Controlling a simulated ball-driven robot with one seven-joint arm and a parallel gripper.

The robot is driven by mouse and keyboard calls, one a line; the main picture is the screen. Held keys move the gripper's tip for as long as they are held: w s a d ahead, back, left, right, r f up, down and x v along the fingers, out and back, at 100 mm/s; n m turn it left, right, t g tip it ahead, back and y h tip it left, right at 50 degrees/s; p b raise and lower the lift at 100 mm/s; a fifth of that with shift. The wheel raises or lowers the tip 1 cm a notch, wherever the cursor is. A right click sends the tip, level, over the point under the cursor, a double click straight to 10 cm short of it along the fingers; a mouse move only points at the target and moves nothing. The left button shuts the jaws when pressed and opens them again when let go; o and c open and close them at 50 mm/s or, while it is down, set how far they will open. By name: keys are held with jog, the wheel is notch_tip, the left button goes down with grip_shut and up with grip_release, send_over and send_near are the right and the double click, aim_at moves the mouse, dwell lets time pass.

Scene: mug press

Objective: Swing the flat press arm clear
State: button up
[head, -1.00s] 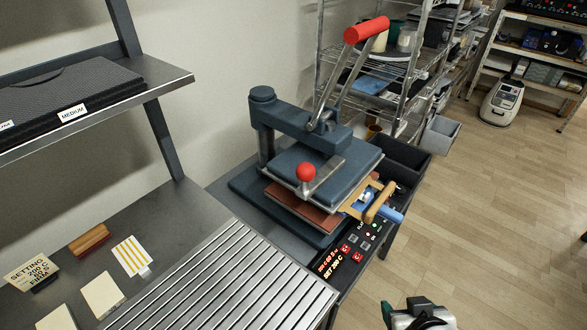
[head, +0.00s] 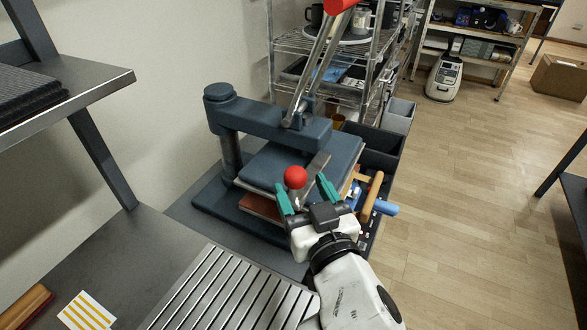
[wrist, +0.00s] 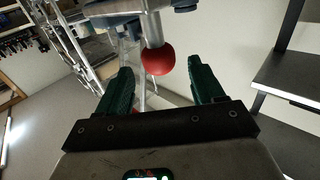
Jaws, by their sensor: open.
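The flat press (head: 265,122) has a dark blue swing arm on a post at its back left. Its blue upper plate (head: 335,152) sits over a reddish-brown lower pad (head: 258,205). A red ball knob (head: 295,177) stands on a short metal handle at the plate's front. A long lever with a red grip (head: 339,5) rises above the arm. My gripper (head: 306,192) is open, its green fingers to either side of the knob in the head view. In the wrist view the knob (wrist: 158,60) appears beyond and between the open fingertips (wrist: 163,80), apart from them.
A slatted metal rack (head: 225,295) lies on the bench in front. A tan handle (head: 371,197) and a blue one (head: 386,208) stick out at the press's right. Dark and grey bins (head: 398,115) and wire shelving (head: 330,50) stand behind. The floor on the right is open.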

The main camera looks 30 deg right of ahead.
aim_at(299, 184)
jog(key=shift+w+d+p, duration=0.2)
jog(key=shift+w, duration=0.95)
jog(key=shift+w+d+p, duration=0.15)
jog(key=shift+w+d, duration=0.05)
jog(key=shift+w, duration=0.9)
grip_shut()
